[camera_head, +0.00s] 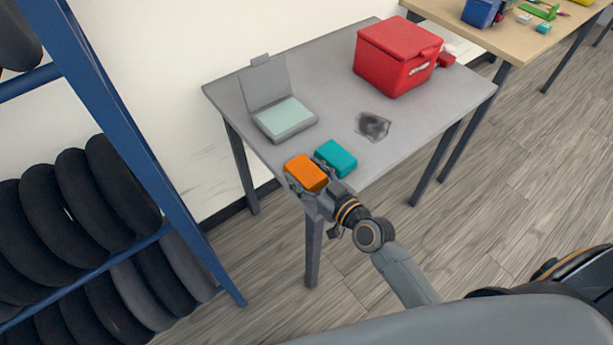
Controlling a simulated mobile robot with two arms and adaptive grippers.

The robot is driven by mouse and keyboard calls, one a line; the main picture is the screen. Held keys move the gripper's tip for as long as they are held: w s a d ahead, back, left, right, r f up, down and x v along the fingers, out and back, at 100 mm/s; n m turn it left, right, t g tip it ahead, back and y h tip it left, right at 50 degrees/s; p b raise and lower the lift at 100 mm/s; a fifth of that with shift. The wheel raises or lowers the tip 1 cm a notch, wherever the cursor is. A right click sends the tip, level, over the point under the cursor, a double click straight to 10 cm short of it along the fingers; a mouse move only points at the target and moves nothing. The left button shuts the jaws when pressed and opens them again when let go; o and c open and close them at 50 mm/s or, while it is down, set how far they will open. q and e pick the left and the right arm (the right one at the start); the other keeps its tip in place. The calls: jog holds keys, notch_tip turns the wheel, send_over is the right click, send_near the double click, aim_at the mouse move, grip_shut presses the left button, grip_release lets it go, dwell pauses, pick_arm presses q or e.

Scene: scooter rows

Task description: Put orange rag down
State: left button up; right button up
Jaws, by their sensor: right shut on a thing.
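The orange rag (305,172) looks like a small folded block at the front corner of the grey table (335,75). My right gripper (308,182) is shut on it, with fingers at its left and right sides. I cannot tell whether the rag touches the tabletop or is held just above it. A teal folded block (336,158) lies on the table right beside the rag. My left gripper is not in view.
An open grey case (283,118) stands at the table's left, a red box (396,55) at the back right. A blue rack (150,140) with black tyres stands left.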

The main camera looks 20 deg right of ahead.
jog(key=shift+d+f, duration=0.1)
jog(key=shift+f, duration=0.45)
jog(key=shift+f, duration=0.1)
jog(key=shift+f, duration=0.15)
jog(key=o, duration=1)
jog(key=shift+o, duration=0.2)
jog(key=shift+b, duration=0.3)
jog(key=b+v, duration=0.2)
jog(key=v, duration=1.1)
jog(key=shift+s+d, duration=0.25)
jog(key=shift+s, duration=0.1)
